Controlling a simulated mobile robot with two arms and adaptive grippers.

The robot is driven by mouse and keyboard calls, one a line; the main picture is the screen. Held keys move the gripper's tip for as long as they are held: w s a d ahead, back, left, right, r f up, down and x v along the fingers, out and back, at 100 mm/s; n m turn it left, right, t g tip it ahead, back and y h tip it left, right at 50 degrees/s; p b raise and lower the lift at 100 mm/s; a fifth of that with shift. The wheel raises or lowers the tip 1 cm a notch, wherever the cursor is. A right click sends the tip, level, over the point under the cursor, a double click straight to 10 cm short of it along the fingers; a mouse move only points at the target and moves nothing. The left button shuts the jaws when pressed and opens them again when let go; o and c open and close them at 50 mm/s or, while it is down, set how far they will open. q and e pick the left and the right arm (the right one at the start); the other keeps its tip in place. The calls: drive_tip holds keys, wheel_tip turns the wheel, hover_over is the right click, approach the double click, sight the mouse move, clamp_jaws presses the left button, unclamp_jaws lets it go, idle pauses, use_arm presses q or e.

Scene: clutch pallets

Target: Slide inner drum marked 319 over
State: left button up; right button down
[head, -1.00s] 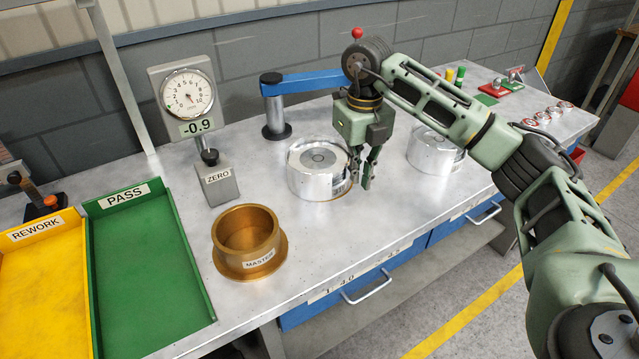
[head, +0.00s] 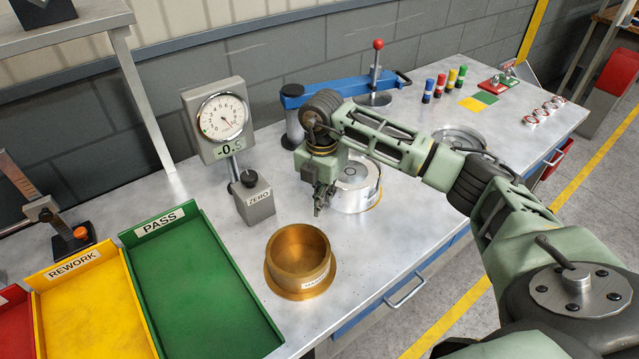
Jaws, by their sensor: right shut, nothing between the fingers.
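A silver drum (head: 368,193) stands on the bench under a blue swing arm (head: 345,89), partly hidden by my right arm. Another silver drum (head: 462,134) stands farther right, also partly covered by my arm. I cannot read 319 on either. My right gripper (head: 318,210) points down at the left front side of the nearer drum, fingers together and empty. I cannot tell whether it touches the drum. My left gripper is not in view.
A brass MASTER ring (head: 283,280) stands in front. A dial gauge (head: 222,116) on a ZERO block (head: 255,205) stands left of the drum. Green PASS (head: 208,305) and yellow REWORK (head: 92,318) trays lie left. Colored pegs (head: 440,85) stand at the back right.

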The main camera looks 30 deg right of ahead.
sight(325, 213)
wheel_tip(325, 213, down, 4)
drive_tip(key=shift+a+r+p, duration=0.1)
drive_tip(key=shift+p, duration=0.35)
drive_tip(key=shift+w+f, duration=0.1)
drive_tip(key=shift+f, duration=0.1)
drive_tip(key=shift+d, duration=0.2)
drive_tip(key=shift+w+d+b, duration=0.45)
drive_tip(key=shift+d+b, duration=0.25)
drive_tip(key=shift+b, duration=0.1)
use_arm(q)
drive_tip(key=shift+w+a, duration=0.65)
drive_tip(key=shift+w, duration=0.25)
use_arm(e)
drive_tip(key=shift+d+r, duration=0.1)
drive_tip(key=shift+r, duration=0.1)
